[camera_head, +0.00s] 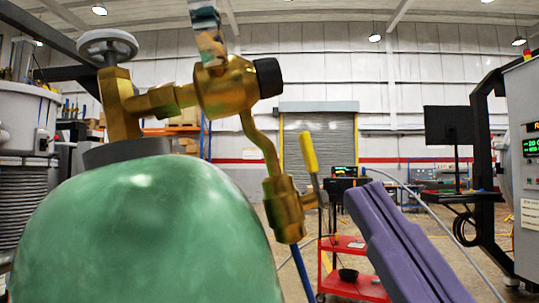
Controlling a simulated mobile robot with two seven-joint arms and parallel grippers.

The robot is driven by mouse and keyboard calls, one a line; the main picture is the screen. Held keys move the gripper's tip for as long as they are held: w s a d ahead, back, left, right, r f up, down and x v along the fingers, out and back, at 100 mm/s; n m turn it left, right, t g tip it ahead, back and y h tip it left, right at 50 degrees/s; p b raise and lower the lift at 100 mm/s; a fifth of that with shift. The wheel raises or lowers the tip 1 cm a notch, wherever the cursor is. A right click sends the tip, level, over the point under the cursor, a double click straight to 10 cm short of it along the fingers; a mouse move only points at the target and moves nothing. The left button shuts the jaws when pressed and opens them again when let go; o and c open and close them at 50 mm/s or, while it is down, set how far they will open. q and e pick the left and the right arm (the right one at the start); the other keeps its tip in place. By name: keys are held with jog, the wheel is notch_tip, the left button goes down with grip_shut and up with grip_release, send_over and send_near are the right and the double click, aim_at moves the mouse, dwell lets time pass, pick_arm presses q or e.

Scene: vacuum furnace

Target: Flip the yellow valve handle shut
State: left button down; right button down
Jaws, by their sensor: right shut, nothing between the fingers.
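The yellow valve handle (308,153) stands nearly upright on a thin metal lever, tilted slightly left at its top. The lever joins a small brass valve (283,208) at the end of a bent brass pipe, beside the green gas cylinder (145,235). My right gripper (372,195) comes in from the lower right. Its purple fingers are shut with nothing between them. The fingertips are to the right of the lever and lower than the yellow grip, and a gap shows between them in the picture. My left gripper is not in view.
A brass regulator (225,88) and a grey handwheel (107,45) top the cylinder. A blue hose (301,273) hangs below the valve. A red cart (345,250) stands behind, and a grey control cabinet (524,150) stands at the right edge.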

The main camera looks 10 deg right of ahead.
aim_at(310, 140)
jog(key=shift+w+r+p, duration=0.15)
jog(key=shift+w+r, duration=0.4)
jog(key=shift+w, duration=0.7)
jog(key=shift+w+r+p, duration=0.2)
jog(key=shift+w+r, duration=0.4)
jog(key=shift+w, duration=0.7)
jog(key=shift+w+r+p, duration=0.15)
jog(key=shift+w+r, duration=0.4)
jog(key=shift+w, duration=0.7)
